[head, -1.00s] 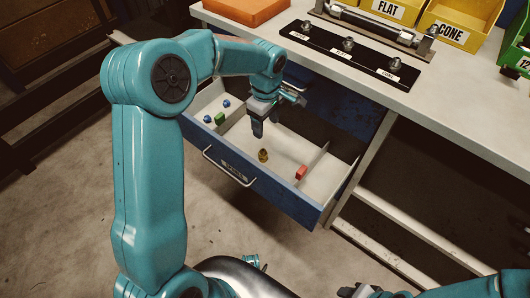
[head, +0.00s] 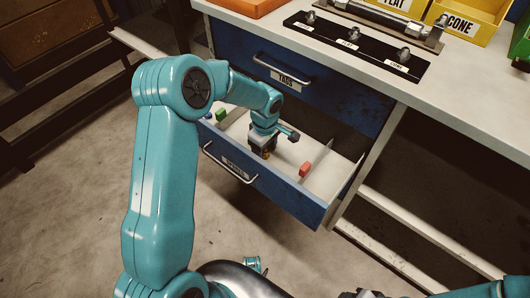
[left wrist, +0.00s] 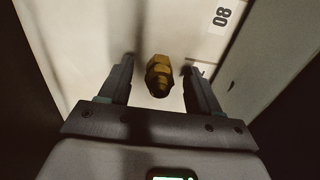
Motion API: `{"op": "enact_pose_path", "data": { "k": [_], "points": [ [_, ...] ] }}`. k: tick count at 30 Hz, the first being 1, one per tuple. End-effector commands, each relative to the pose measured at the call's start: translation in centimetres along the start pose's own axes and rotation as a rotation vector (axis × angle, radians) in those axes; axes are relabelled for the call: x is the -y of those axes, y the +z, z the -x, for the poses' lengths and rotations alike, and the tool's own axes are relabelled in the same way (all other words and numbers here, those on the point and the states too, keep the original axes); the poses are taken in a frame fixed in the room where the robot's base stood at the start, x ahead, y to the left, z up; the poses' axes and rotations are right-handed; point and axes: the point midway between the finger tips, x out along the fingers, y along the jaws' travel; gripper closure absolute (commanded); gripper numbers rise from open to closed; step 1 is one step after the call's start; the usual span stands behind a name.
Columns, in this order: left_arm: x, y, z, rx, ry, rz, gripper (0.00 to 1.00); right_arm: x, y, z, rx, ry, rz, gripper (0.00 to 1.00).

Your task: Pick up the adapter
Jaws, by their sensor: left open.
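The adapter is a small brass fitting (left wrist: 159,76) with a hex body, on the pale drawer floor. In the left wrist view it lies between the two fingers of my left gripper (left wrist: 158,68), with a gap on each side. In the head view my left gripper (head: 262,148) is down inside the open drawer (head: 285,192), and it hides most of the adapter. My left gripper is open and holds nothing. My right gripper (head: 362,293) is only partly in view at the bottom edge, dark and cut off, so its jaws cannot be read.
A red block (head: 305,169) lies right of the gripper near a drawer divider (head: 318,160). A green block (head: 221,114) is in the left compartment. A closed blue drawer (head: 330,92) sits above and behind. The workbench top (head: 455,85) carries a black fitting rack (head: 355,47).

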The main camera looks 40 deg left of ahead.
Motion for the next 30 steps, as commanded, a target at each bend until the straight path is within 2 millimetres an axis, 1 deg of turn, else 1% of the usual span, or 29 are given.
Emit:
{"op": "enact_pose_path", "data": {
  "k": [3,4,5,6,8,9,17,20,23,26,30],
  "points": [
    [0.0,0.0,0.1,0.0,0.001,0.0,0.37,0.0,0.0,0.1,0.0,0.0,0.0,0.57],
    [0.0,0.0,0.1,0.0,0.001,0.0,0.44,0.0,0.0,0.1,0.0,0.0,0.0,0.57],
    [0.0,0.0,0.1,0.0,0.0,0.0,0.53,0.0,0.0,0.1,0.0,0.0,0.0,0.57],
    [0.0,0.0,0.1,0.0,0.0,0.0,0.66,0.0,0.0,0.1,0.0,0.0,0.0,0.57],
    [0.0,0.0,0.1,0.0,0.0,0.0,0.86,0.0,0.0,0.1,0.0,0.0,0.0,0.57],
    [0.0,0.0,0.1,0.0,0.0,0.0,0.99,0.0,0.0,0.1,0.0,0.0,0.0,0.57],
    [0.0,0.0,0.2,0.0,0.001,0.0,1.0,0.0,0.0,0.1,0.0,0.0,0.0,0.57],
    [-0.1,0.0,1.0,-0.001,0.002,0.0,1.0,0.1,0.0,0.3,0.0,0.0,0.0,0.57],
    [-0.1,0.0,2.9,-0.002,0.005,0.001,0.99,0.3,0.0,0.8,0.0,0.0,0.0,0.57],
    [-0.1,0.0,5.7,-0.002,0.006,0.001,0.99,0.5,0.0,1.5,0.0,0.0,0.0,0.57],
    [-0.1,0.0,10.3,-0.002,0.007,0.001,0.99,0.9,0.1,2.5,0.0,0.0,0.0,0.57]
  ]
}}
